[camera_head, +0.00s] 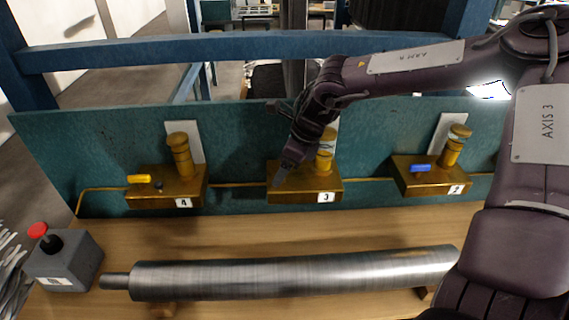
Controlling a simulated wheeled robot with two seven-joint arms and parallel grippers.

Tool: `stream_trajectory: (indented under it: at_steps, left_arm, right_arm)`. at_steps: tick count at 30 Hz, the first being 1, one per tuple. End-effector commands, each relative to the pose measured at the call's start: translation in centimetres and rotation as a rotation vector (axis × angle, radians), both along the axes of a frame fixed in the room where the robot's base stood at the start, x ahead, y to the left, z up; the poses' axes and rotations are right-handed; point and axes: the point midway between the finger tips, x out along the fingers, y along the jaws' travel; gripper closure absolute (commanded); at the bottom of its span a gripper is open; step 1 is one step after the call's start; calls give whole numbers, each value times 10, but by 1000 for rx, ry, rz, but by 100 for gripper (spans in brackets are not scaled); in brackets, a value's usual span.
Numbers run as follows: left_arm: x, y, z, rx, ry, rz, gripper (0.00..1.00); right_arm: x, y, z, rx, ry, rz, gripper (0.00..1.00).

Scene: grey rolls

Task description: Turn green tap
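Three brass tap blocks stand in a row against the teal panel. The middle block (318,190), labelled 3, has my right gripper (281,177) at its left part. The gripper points down, and its fingertips are at or just above the block's top, touching or apart I cannot tell. The gripper and its wrist cover the spot where this block's handle would be, so no green handle shows. Whether the fingers are open or shut is not clear. The left block, labelled 4, has a yellow handle (139,179). The right block, labelled 2, has a blue handle (421,168). My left gripper is out of view.
A long grey metal roll (290,274) lies across the front of the wooden table (230,233). A grey box with a red button (38,230) stands at the left edge. A blue frame beam (200,50) runs behind the teal panel (85,140). My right arm fills the right side.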

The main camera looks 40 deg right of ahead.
Motion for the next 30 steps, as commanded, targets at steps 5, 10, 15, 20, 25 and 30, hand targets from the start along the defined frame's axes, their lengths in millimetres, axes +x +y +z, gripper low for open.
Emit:
stream_trajectory:
  at_steps: [5, 10, 15, 20, 25, 30]
  left_arm:
    - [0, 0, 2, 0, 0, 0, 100]
    - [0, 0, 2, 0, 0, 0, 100]
    - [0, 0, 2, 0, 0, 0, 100]
    - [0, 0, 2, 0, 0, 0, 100]
    - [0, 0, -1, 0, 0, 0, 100]
    - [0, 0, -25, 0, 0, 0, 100]
  right_arm:
    - [2, 1, -6, -1, 0, 0, 25]
    - [2, 1, -6, -1, -1, 0, 25]
    - [2, 1, -6, -1, -1, 1, 40]
    - [2, 1, -6, -1, -1, 1, 61]
    - [2, 1, -7, -1, -1, 7, 70]
    - [4, 1, -12, -4, -3, 103, 70]
